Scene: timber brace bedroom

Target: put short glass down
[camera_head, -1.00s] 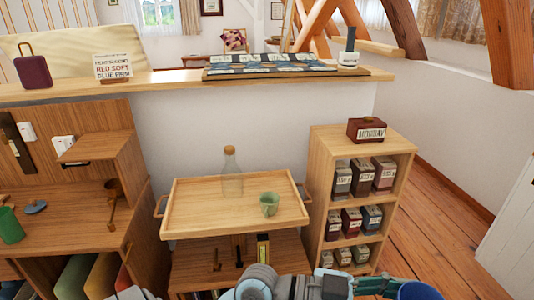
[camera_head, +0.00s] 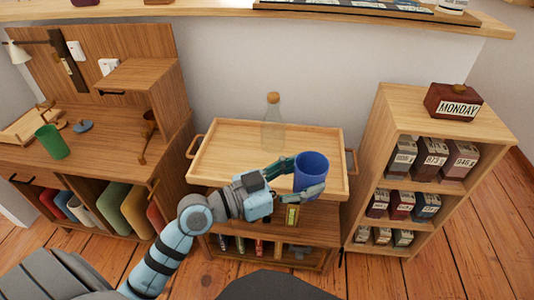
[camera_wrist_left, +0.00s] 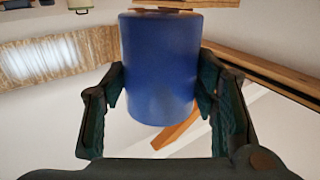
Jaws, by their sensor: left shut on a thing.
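The short glass (camera_head: 311,173) is a blue, plain cylinder. My left gripper (camera_head: 301,181) is shut on it, with one finger on each side. In the head view it is in front of the right part of the wooden tray top (camera_head: 225,160) of the cart; the gap between glass and tray cannot be judged. The left wrist view shows the blue glass (camera_wrist_left: 160,65) large between the two dark fingers (camera_wrist_left: 160,92). The green cup seen earlier on the tray does not show now, and the glass and gripper cover part of the tray. My right gripper is not in view.
A clear corked bottle (camera_head: 272,125) stands at the tray's back. The left part of the tray is clear. A shelf unit (camera_head: 392,105) with boxes stands to the right. A desk (camera_head: 100,150) with a green cup (camera_head: 52,142) is to the left.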

